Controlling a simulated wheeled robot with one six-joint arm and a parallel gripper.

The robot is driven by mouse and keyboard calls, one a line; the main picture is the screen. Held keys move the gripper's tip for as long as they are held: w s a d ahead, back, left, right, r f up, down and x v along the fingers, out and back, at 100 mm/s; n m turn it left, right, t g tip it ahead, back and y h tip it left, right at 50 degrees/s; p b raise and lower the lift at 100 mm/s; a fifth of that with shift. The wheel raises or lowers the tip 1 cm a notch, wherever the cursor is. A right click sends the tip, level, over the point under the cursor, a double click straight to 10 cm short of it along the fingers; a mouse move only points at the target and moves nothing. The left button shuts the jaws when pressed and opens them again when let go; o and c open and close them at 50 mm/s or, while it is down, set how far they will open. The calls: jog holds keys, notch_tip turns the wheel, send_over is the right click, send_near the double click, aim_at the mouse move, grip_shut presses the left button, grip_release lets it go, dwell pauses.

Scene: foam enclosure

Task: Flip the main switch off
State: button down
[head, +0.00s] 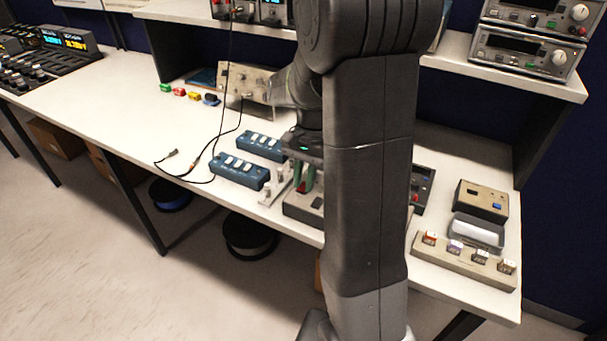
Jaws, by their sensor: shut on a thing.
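My gripper (303,180) points down at the grey box (305,210) near the front edge of the bench, just left of my arm column. Its jaws are shut on a small upright red and green part on that box, which looks like the main switch's handle (303,188). My arm covers the right side of the box. Whether the switch stands on or off cannot be told from this view.
Two blue boxes with white switches (240,172) and a metal bracket (275,190) stand close left of my gripper. A black cable (215,150) lies further left.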

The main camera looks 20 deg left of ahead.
jog(key=c, duration=1.3)
grip_release()
jog(key=v, duration=1.3)
jog(key=shift+r, duration=0.35)
jog(key=x, duration=1.3)
jog(key=shift+f, duration=0.4)
jog(key=shift+f+b, duration=0.15)
jog(key=shift+b, duration=0.25)
jog(key=shift+s+t, duration=0.15)
jog(key=shift+t, duration=0.15)
